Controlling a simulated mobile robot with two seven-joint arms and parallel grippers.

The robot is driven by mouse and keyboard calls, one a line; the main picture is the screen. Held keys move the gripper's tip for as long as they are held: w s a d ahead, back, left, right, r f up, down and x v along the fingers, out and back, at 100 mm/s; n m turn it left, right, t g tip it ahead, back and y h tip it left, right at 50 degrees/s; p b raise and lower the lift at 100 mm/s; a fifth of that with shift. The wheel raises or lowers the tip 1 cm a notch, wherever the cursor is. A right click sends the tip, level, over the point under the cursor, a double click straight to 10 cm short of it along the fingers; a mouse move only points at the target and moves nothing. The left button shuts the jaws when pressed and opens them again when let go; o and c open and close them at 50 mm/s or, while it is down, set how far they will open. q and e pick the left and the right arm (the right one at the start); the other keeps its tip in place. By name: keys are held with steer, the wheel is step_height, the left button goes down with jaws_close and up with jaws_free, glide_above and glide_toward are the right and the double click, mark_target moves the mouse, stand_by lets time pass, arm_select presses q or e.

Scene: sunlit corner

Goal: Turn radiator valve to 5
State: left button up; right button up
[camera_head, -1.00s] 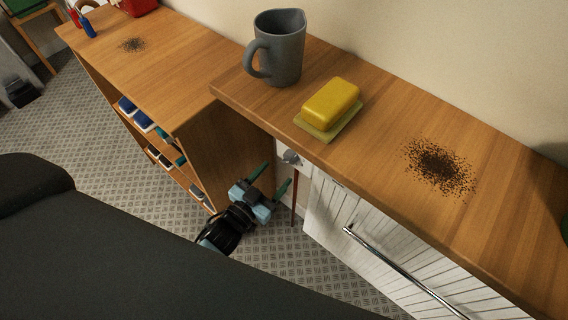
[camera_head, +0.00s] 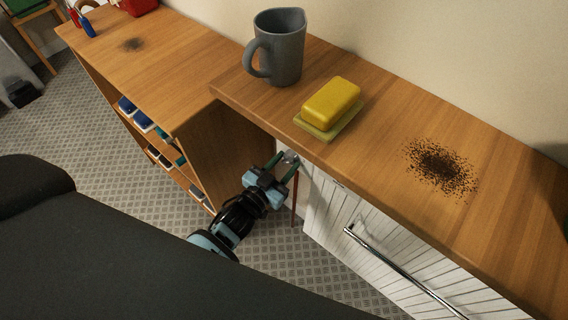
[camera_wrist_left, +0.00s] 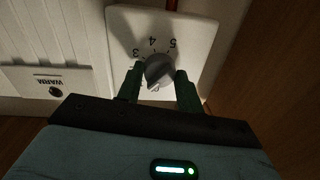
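The radiator valve is a grey round knob (camera_wrist_left: 160,70) on a white plate (camera_wrist_left: 190,32) with dark numbers; 3, 4 and 5 show upside down in the left wrist view. The knob's setting is hard to read. In the head view the knob (camera_head: 290,157) sits below the counter's edge, partly behind the fingers. My left gripper (camera_wrist_left: 159,74) has its two green fingers on either side of the knob, close to it; I see no clear grip. It also shows in the head view (camera_head: 285,167). My right gripper is not in view.
A wooden shelf unit (camera_head: 215,150) stands close left of my gripper. A white slatted panel (camera_head: 340,225) with a chrome bar is at right.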

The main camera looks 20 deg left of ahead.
arm_select(q)
steer(key=shift+c, duration=0.8)
